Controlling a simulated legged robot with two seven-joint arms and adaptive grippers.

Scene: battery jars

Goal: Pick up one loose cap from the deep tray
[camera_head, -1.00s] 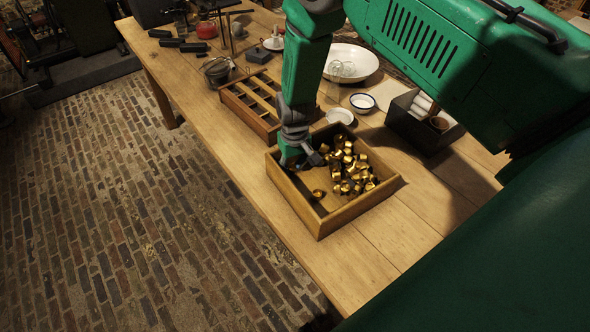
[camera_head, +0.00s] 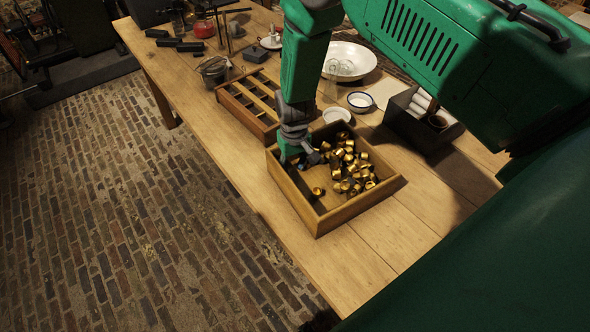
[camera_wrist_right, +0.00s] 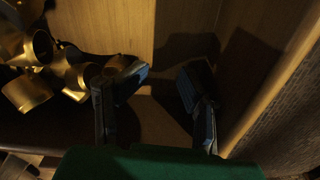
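The deep tray (camera_head: 349,212) is a wooden box on the table. Many loose gold caps (camera_head: 352,172) lie heaped in its right part. One cap (camera_head: 318,191) lies apart from the heap. My right gripper (camera_head: 299,163) reaches down into the tray's left part, left of the heap. In the right wrist view its two dark, blue-edged fingers (camera_wrist_right: 160,85) stand apart with no cap seen between them. Caps (camera_wrist_right: 32,75) lie left of the fingers there, the closest beside the left finger. My left gripper is not in view.
A divided wooden tray (camera_head: 235,104) stands just behind the deep tray. A small white dish (camera_head: 336,115), a white bowl (camera_head: 361,101) and a dark box (camera_head: 412,130) with white rolls stand behind and to the right. Bare tabletop (camera_head: 355,262) lies in front.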

